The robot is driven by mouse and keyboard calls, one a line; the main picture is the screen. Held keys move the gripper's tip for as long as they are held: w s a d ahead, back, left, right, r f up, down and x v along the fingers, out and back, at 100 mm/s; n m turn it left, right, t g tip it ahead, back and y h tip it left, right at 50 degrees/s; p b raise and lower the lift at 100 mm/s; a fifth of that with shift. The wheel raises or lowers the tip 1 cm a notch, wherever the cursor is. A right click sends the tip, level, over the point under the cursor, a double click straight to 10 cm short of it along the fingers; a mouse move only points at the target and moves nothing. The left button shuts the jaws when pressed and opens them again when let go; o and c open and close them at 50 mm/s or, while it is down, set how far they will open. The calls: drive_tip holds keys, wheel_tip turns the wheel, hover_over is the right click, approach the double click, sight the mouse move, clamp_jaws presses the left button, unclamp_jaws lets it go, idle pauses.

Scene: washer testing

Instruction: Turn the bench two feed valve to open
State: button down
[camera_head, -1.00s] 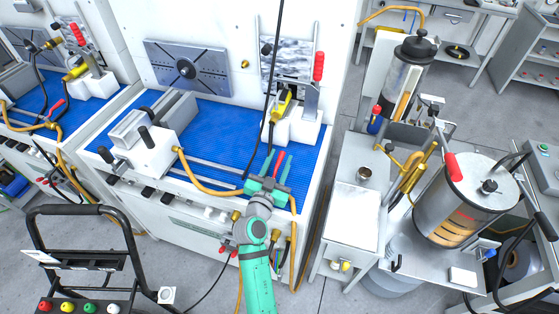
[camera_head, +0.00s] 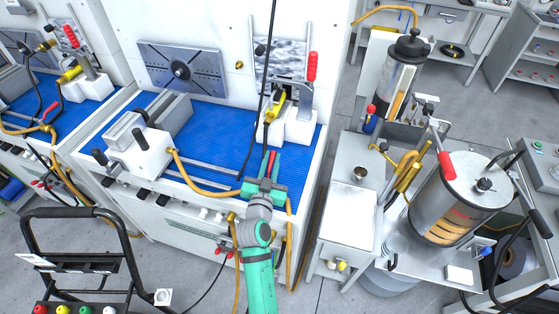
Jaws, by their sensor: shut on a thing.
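My gripper (camera_head: 269,164) is at the front right of the middle bench's blue mat (camera_head: 222,125), fingers pointing away from the camera. It is shut on a slim red valve lever (camera_head: 270,160), which shows between the two green fingers. The valve body under the lever is hidden by my gripper and wrist. An orange hose (camera_head: 195,186) runs from the left along the bench's front to this spot. The lever points toward the back of the bench, tilted slightly right. I cannot read any open or closed mark.
A clamp fixture with a red handle (camera_head: 311,68) stands behind my gripper, and a black cable (camera_head: 262,110) hangs close by. A white vise block (camera_head: 140,150) sits on the left. A black cart frame (camera_head: 85,245) is at front left. A steel-topped cabinet (camera_head: 350,215) stands right.

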drive_tip(key=shift+a, duration=0.1)
drive_tip(key=c, duration=1.6)
unclamp_jaws()
drive_tip(key=shift+c, duration=0.2)
drive_tip(key=s, duration=0.7)
drive_tip(key=s+a, duration=0.1)
drive_tip(key=s, duration=0.2)
drive_tip(key=shift+s, duration=0.25)
